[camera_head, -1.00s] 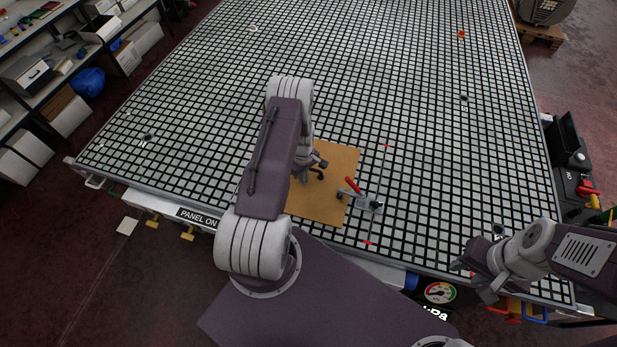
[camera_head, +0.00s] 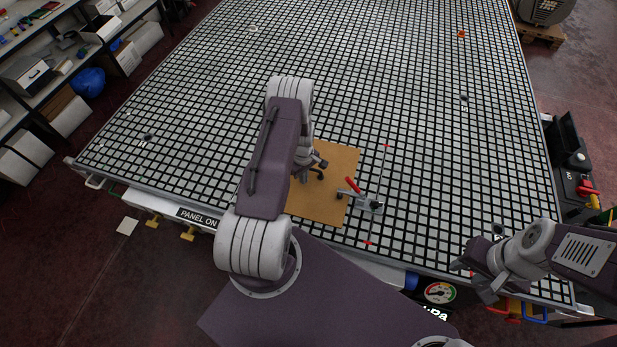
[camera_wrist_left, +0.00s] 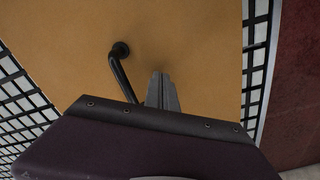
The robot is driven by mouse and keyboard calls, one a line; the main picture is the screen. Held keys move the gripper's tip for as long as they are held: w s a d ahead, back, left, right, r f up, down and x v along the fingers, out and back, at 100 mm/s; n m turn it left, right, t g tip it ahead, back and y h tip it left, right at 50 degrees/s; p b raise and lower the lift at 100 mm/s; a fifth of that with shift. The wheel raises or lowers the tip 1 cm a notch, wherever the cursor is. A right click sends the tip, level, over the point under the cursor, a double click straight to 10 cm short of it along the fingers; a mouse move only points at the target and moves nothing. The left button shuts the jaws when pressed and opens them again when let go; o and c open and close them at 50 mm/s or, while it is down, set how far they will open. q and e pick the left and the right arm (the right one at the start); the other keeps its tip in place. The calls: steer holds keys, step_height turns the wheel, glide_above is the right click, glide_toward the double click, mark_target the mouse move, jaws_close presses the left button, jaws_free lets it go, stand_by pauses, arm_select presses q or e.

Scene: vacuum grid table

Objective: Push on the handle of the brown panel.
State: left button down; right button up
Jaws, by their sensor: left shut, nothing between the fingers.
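The brown panel (camera_head: 343,160) lies flat on the grid table near its front edge, and it fills much of the left wrist view (camera_wrist_left: 200,50). A black bar handle (camera_wrist_left: 120,72) stands on the panel, and its lower part is hidden behind my wrist. My left gripper (camera_wrist_left: 162,78) is shut and empty, just right of the handle in the left wrist view. I cannot tell whether it touches the handle. In the head view my left arm covers part of the panel. My right gripper (camera_head: 472,282) is open and empty over the table's front right edge, away from the panel.
A clamp with a red lever (camera_head: 354,186) stands at the panel's right edge. A thin line between two red marks (camera_head: 387,146) runs right of it. The grid table (camera_head: 350,80) is mostly clear beyond the panel. A pressure gauge (camera_head: 440,292) sits at the front edge.

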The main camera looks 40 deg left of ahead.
arm_select(q)
steer(key=shift+w+a+b, duration=0.15)
steer(key=shift+w+b, duration=0.35)
steer(key=shift+b, duration=0.05)
steer(key=shift+w+a+b, duration=0.2)
steer(key=shift+w+b, duration=0.4)
steer(key=shift+w, duration=0.1)
steer(key=shift+w+a+b, duration=0.1)
steer(key=shift+w+b, duration=0.15)
steer(key=shift+b, duration=0.2)
steer(key=shift+r, duration=0.15)
steer(key=shift+w+a+r, duration=0.1)
steer(key=shift+w, duration=0.1)
steer(key=shift+s+b, duration=0.15)
steer(key=shift+b, duration=0.7)
stand_by(2.0)
